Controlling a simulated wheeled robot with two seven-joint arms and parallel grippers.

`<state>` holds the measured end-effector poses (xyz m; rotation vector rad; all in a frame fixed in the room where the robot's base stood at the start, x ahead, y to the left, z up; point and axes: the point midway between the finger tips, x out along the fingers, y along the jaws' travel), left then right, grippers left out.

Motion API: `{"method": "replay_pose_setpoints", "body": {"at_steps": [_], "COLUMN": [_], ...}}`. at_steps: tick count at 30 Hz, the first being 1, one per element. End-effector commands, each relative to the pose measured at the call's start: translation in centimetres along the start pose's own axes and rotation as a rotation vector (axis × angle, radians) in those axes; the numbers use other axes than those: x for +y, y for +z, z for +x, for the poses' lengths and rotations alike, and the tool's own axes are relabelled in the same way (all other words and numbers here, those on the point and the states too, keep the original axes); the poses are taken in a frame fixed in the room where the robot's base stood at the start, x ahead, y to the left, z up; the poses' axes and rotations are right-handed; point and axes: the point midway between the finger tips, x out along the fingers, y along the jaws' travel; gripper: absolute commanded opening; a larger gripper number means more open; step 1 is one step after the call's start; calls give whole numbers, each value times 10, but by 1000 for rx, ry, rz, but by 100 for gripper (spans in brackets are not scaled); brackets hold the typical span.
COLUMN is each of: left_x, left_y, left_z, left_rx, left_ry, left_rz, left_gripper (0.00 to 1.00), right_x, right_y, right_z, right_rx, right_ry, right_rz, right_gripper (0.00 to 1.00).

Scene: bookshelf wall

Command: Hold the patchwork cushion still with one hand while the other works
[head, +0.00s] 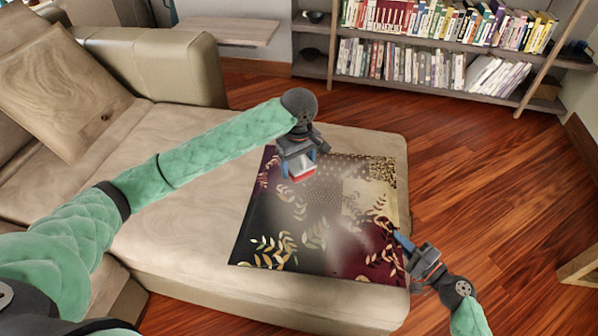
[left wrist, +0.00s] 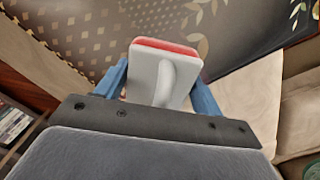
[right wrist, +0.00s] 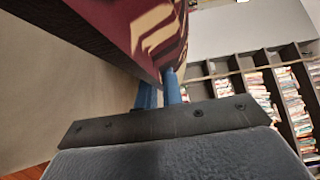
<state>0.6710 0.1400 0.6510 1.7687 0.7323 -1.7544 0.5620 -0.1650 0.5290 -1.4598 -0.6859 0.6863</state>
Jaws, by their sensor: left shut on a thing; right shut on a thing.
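The patchwork cushion (head: 330,232) lies flat on the sofa's chaise, dark with gold leaves, dots and maroon patches. My left gripper (head: 301,168) is over its upper left part, shut on a white brush with a red edge (head: 303,175). In the left wrist view the brush (left wrist: 163,75) sits between the blue fingers, with the cushion (left wrist: 95,35) behind it. I cannot tell if it touches the cushion. My right gripper (head: 402,240) is shut on the cushion's right edge near the lower right corner. In the right wrist view the fingers meet at the cushion's maroon edge (right wrist: 130,30).
The beige chaise (head: 180,235) extends left of the cushion, with a sofa arm and back pillow (head: 65,90) at upper left. A bookshelf (head: 430,40) stands at the back. Open wooden floor (head: 500,190) lies to the right. A wooden furniture corner (head: 580,268) shows at the right edge.

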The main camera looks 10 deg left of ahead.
Motion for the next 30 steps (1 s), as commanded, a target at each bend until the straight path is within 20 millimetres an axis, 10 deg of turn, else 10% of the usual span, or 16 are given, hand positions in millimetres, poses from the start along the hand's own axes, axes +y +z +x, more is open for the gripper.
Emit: {"method": "replay_pose_setpoints", "body": {"at_steps": [29,30], "left_x": [0,0], "left_y": [0,0], "left_z": [-33,-33], "left_rx": [0,0], "left_ry": [1,1], "left_rz": [0,0], "left_gripper": [44,44], "right_x": [0,0], "right_y": [0,0], "right_z": [0,0], "right_rx": [0,0], "right_ry": [1,1], "right_rz": [0,0], "right_gripper": [0,16]}}
